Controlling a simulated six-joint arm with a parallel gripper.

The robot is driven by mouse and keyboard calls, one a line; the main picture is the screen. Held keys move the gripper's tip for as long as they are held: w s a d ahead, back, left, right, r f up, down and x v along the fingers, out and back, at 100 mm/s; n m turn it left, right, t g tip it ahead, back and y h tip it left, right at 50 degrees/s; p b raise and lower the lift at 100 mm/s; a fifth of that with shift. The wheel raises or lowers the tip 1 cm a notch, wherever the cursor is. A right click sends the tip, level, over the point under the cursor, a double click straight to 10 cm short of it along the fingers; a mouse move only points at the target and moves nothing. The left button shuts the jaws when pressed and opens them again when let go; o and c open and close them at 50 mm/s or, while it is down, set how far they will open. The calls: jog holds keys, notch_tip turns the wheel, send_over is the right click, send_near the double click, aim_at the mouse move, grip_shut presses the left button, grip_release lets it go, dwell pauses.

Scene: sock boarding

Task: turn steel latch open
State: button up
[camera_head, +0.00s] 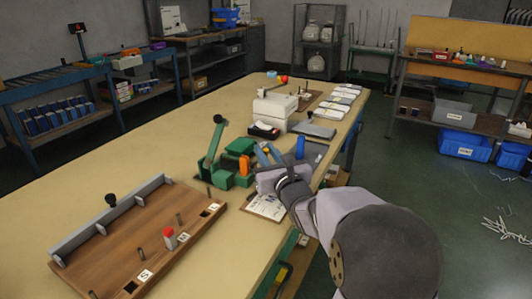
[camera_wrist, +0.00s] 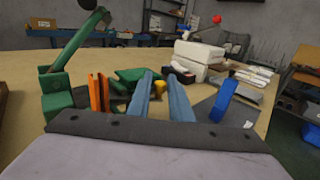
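I cannot pick out a steel latch for certain. A grey metal bar (camera_head: 110,217) with a black knob (camera_head: 110,199) runs along the back of a brown wooden board at the left. My gripper (camera_head: 267,151) is to the right of a green device (camera_head: 238,160) with a raised green lever (camera_head: 215,140) and orange parts (camera_head: 244,165). In the wrist view, my gripper's two blue fingers (camera_wrist: 160,85) stand apart with a gap. A small yellow piece (camera_wrist: 159,87) shows between them, apparently beyond the tips. The gripper hides part of the device's right side.
The wooden board (camera_head: 130,250) has pegs and a red-topped white piece (camera_head: 169,238). The table's left rear (camera_head: 130,140) is bare.

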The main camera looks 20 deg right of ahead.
aim_at(268, 153)
jog(key=shift+o, duration=0.8)
jog(key=shift+s, duration=0.15)
jog(key=shift+s+d, duration=0.1)
jog(key=shift+s, duration=3.45)
jog(key=shift+w+d+r+p, duration=0.15)
jog(key=shift+w+r+p, duration=0.2)
jog(key=shift+w+p, duration=0.2)
jog(key=w+y+p, duration=0.1)
jog(key=n+y+p, duration=0.1)
jog(key=w+r+n+y+p, duration=0.1)
jog(key=shift+w+d+r+p, duration=0.1)
jog(key=shift+w+d+p, duration=0.2)
jog(key=shift+w, duration=0.05)
jog(key=shift+w+d+f+n+g+y+p, duration=0.1)
jog(key=shift+w+n+g+y+p, duration=0.15)
jog(key=shift+n+y+p, duration=0.3)
jog(key=shift+w+d+f+n+g+y+p, duration=0.1)
jog(key=shift+w+n+g+y+p, duration=0.1)
jog(key=shift+n+y+p, duration=0.3)
jog(key=shift+s+f+n+g+y+p, duration=0.1)
jog(key=shift+f+n+g+y+p, duration=0.55)
jog(key=shift+y, duration=0.6)
jog(key=shift+f, duration=0.15)
